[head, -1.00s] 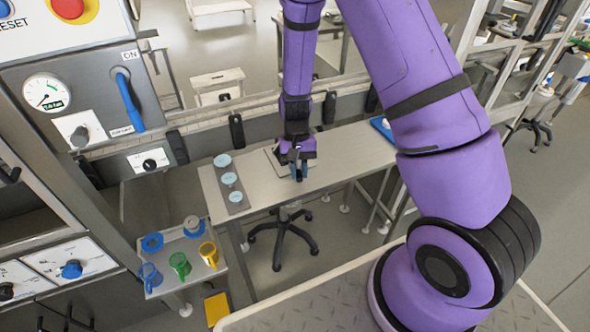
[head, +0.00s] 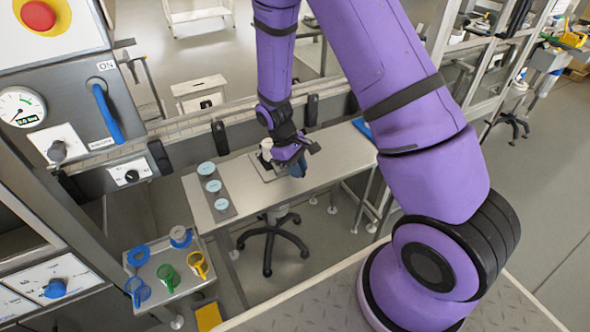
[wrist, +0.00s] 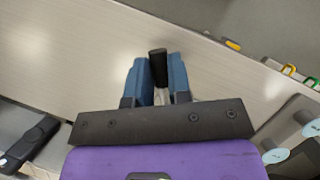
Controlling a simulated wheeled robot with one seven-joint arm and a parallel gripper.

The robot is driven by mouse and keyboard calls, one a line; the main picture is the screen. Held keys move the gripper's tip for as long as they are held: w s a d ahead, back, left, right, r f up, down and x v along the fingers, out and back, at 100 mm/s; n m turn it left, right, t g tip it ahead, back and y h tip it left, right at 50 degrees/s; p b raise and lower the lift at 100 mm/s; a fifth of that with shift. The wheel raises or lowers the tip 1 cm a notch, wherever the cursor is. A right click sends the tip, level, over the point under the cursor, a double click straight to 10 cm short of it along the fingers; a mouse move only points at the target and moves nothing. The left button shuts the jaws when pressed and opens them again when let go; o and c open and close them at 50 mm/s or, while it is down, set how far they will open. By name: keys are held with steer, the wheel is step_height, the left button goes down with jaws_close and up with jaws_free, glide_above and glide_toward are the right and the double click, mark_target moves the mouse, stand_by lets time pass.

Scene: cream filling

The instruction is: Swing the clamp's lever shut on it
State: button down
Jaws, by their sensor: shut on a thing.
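My gripper (head: 298,168) is over the bench, near the square base plate (head: 262,175). In the wrist view its two blue fingers (wrist: 157,75) are shut on a black lever grip (wrist: 158,64), whose rounded end shows between them. A small white upright body (head: 266,147) stands on the plate just left of the gripper in the head view. The rest of the clamp is hidden behind my gripper and wrist, so I cannot tell how far its lever has swung.
A dark strip with several pale blue discs (head: 213,186) lies on the bench (head: 330,158), left of the gripper. A low side table (head: 152,268) holds blue, green and yellow mugs. A blue item (head: 363,127) lies at the bench's right end. The bench surface between is clear.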

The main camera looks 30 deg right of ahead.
steer(key=shift+w+d+n, duration=0.2)
steer(key=shift+n, duration=0.3)
steer(key=c, duration=1.1)
jaws_free()
steer(key=shift+o, duration=0.2)
steer(key=v, duration=1.1)
steer(key=shift+s, duration=0.2)
